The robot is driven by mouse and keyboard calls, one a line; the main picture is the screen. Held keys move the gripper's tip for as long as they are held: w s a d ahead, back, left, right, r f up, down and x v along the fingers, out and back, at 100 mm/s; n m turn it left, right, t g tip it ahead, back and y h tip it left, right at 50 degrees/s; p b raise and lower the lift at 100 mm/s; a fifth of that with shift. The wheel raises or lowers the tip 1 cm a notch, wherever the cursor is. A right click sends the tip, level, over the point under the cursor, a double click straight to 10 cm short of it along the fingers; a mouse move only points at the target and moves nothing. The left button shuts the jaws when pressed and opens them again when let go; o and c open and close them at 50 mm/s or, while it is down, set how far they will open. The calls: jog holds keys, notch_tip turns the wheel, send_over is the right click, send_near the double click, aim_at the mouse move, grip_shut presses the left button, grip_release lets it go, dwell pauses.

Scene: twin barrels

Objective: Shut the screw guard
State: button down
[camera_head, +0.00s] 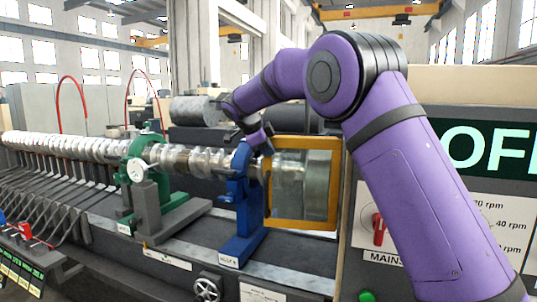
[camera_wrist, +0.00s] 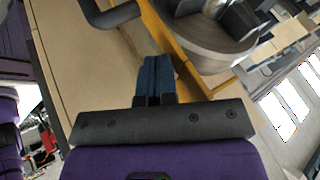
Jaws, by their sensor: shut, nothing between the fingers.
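The screw guard (camera_head: 337,185) is a yellow-framed clear panel in the middle of the head view. It stands upright in front of a metal cylinder, to the right of the blue support. My gripper (camera_head: 266,147) is at the guard's upper left corner, partly hidden by my purple wrist. In the wrist view my gripper (camera_wrist: 157,72) has its blue fingertips together with nothing between them. A yellow frame bar (camera_wrist: 170,45) runs close beside the fingertips on the right. Whether they touch it I cannot tell.
A blue support (camera_head: 236,190) and a green support (camera_head: 145,190) hold the long screw shaft (camera_head: 75,146). A control panel (camera_head: 400,225) with a red mains knob (camera_head: 378,229) stands to the right. Several levers line the left front. A dark curved bar (camera_wrist: 110,18) shows in the wrist view.

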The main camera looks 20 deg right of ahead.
jog(key=shift+w+d, duration=0.3)
jog(key=shift+w, duration=0.45)
jog(key=shift+w+d, duration=0.3)
jog(key=shift+w, duration=0.4)
